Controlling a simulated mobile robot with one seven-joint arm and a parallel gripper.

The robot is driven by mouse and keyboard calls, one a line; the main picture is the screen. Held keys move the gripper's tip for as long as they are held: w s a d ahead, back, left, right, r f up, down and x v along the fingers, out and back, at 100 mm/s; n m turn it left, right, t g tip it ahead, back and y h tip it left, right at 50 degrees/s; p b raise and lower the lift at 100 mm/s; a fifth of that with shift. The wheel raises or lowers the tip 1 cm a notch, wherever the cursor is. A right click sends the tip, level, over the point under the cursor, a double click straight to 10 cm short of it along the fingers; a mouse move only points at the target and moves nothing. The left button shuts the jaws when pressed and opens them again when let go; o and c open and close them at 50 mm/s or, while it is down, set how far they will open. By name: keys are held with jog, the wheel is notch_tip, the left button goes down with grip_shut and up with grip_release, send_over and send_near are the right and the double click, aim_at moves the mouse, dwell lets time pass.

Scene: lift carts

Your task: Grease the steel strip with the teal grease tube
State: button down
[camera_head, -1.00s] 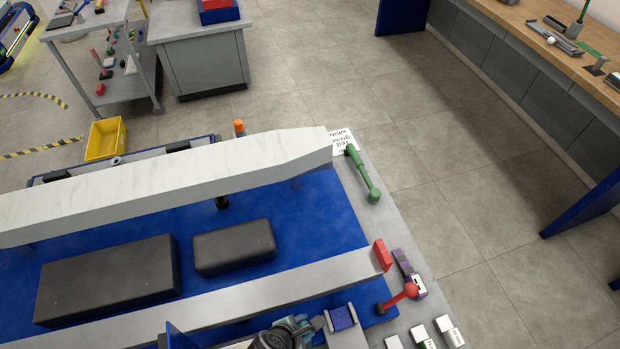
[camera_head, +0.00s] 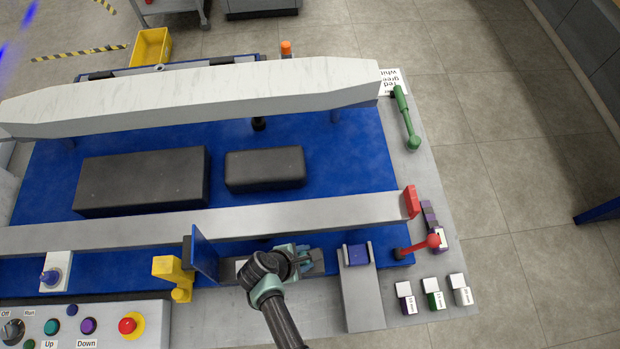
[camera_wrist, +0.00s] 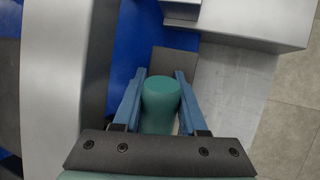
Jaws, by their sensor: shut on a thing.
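My gripper (camera_head: 300,258) is at the front of the blue-topped cart, just in front of the long grey rail (camera_head: 130,228). In the wrist view my gripper (camera_wrist: 160,92) is shut on the teal grease tube (camera_wrist: 160,100), whose round end shows between the fingers. In the head view the gripper mostly hides the tube. A flat dark grey plate (camera_wrist: 175,62), possibly the steel strip, lies just beyond the tube in the wrist view. I cannot tell whether the tube touches it.
An upright blue plate (camera_head: 205,253) and a yellow bracket (camera_head: 173,277) stand left of my gripper. A grey block with a blue pad (camera_head: 358,254) stands to the right. A red-knobbed lever (camera_head: 420,246) and small labelled blocks (camera_head: 433,293) lie farther right. A control panel (camera_head: 70,325) is front left.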

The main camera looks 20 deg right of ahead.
jog(key=shift+w+a+r+b, duration=0.1)
jog(key=shift+w+a+b, duration=0.15)
jog(key=shift+a, duration=0.6)
jog(key=shift+w+a+b, duration=0.15)
jog(key=shift+w+a, duration=0.1)
jog(key=shift+a, duration=0.55)
jog(key=shift+w+a+b, duration=0.2)
jog(key=shift+a+b, duration=0.2)
jog(key=shift+a, duration=0.25)
notch_tip(320, 180, up, 7)
jog(key=p, duration=0.6)
